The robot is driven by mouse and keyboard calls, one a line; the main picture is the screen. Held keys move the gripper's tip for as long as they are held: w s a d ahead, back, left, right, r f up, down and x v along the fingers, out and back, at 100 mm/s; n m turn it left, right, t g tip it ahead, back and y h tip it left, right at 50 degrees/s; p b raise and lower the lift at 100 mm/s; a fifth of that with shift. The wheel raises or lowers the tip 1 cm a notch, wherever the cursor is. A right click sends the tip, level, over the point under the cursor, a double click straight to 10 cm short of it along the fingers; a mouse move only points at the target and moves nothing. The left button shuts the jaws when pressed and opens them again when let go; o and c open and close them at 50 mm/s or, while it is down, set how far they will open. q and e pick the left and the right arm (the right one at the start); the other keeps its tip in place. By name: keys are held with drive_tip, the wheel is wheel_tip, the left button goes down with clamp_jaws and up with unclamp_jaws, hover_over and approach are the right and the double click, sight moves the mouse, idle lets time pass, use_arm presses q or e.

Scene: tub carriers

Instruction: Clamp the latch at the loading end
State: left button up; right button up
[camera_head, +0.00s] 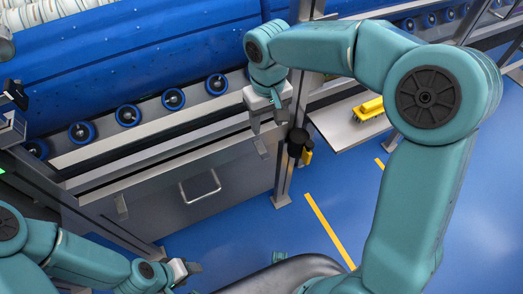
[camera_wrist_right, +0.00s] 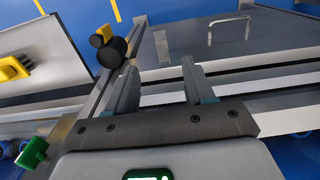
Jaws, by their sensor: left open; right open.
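I cannot tell for certain which part is the latch. A black knob-like fitting (camera_head: 298,143) with a yellow piece sits on a post at the end of the conveyor frame. It also shows in the right wrist view (camera_wrist_right: 112,52). My right gripper (camera_head: 269,117) is open and empty, pointing down above the frame's front edge, just left of this fitting. In the right wrist view its fingers (camera_wrist_right: 160,88) are apart, with metal rails beyond them. My left gripper (camera_head: 187,269) is low near the bottom edge, open and empty, well away from the conveyor.
A conveyor with blue-rimmed rollers (camera_head: 128,115) and a blue cover (camera_head: 120,55) runs across the back. A grey panel with a metal handle (camera_head: 200,186) is below it. A yellow brush-like object (camera_head: 369,109) lies on a pale shelf (camera_head: 345,132). The blue floor is clear.

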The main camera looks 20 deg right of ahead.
sight(267, 158)
use_arm(q)
wheel_tip(267, 158, down, 2)
drive_tip(key=shift+s+d+f+b, duration=0.1)
drive_tip(key=shift+f+b, duration=0.15)
drive_tip(key=shift+b, duration=0.75)
use_arm(e)
wheel_tip(267, 158, down, 14)
drive_tip(key=shift+f, duration=0.1)
clamp_jaws()
drive_tip(key=f+t+b, duration=0.1)
drive_tip(key=t+b, duration=0.1)
drive_tip(key=b, duration=0.6)
drive_tip(key=f+t+b, duration=0.2)
drive_tip(key=t+b, duration=0.1)
drive_tip(key=b, duration=0.6)
drive_tip(key=shift+s+f, duration=0.2)
drive_tip(key=shift+f, duration=0.1)
drive_tip(key=t+b, duration=0.1)
drive_tip(key=b, duration=0.4)
drive_tip(key=shift+t, duration=0.4)
drive_tip(key=shift+w+b, duration=0.1)
drive_tip(key=shift+b, duration=0.3)
use_arm(q)
wheel_tip(267, 158, down, 22)
drive_tip(key=w+a, duration=0.1)
drive_tip(key=shift+w+a+n+t, duration=0.15)
drive_tip(key=shift+w+n+t, duration=0.15)
use_arm(e)
drive_tip(key=shift+r, duration=0.1)
